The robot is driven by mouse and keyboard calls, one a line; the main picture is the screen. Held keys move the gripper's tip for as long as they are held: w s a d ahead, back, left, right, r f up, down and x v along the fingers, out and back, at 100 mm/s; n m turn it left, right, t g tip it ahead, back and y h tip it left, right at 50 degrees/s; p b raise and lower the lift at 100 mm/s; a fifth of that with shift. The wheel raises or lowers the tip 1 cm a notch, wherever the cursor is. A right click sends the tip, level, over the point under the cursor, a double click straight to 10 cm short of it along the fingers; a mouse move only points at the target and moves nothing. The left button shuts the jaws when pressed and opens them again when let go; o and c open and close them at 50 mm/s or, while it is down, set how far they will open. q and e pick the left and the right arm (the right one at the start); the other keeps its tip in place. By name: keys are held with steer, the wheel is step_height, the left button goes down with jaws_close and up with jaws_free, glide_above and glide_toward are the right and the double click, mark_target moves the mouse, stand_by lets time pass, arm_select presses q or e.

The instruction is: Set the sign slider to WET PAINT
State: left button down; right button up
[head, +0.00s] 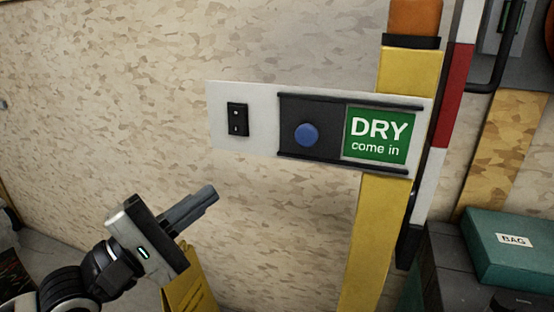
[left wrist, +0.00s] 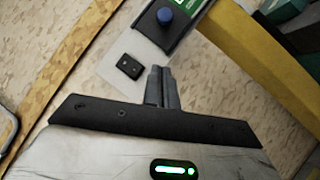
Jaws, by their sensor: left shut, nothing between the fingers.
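The sign (head: 224,120) is a pale plate on the wall and a yellow post. Its dark slider panel (head: 290,140) with a round blue knob (head: 307,134) covers the left part of the track. A green panel (head: 375,135) reading "DRY come in" shows at the right. No WET PAINT text is visible. My left gripper (head: 212,192) is shut and empty, below and left of the sign, apart from it. In the left wrist view its closed fingers (left wrist: 160,86) point towards the plate, with the blue knob (left wrist: 165,15) beyond them. My right gripper is not in view.
A black switch (head: 238,119) sits on the plate's left end. The yellow post (head: 375,230) and a red-and-white pole (head: 440,140) stand at the right. A green BAG box (head: 510,255) lies at lower right. The space before the sign is clear.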

arm_select(q)
steer(key=p, duration=0.3)
glide_toward(308, 132)
steer(key=shift+w+d+r, duration=0.1)
steer(key=shift+w+d, duration=0.35)
steer(key=shift+w, duration=0.45)
steer(key=shift+w+d+f, duration=0.1)
steer(key=shift+w+d, duration=0.4)
steer(key=shift+w, duration=0.45)
steer(key=shift+w+d+r, duration=0.1)
steer(key=shift+w+d, duration=0.35)
steer(key=shift+w, duration=0.45)
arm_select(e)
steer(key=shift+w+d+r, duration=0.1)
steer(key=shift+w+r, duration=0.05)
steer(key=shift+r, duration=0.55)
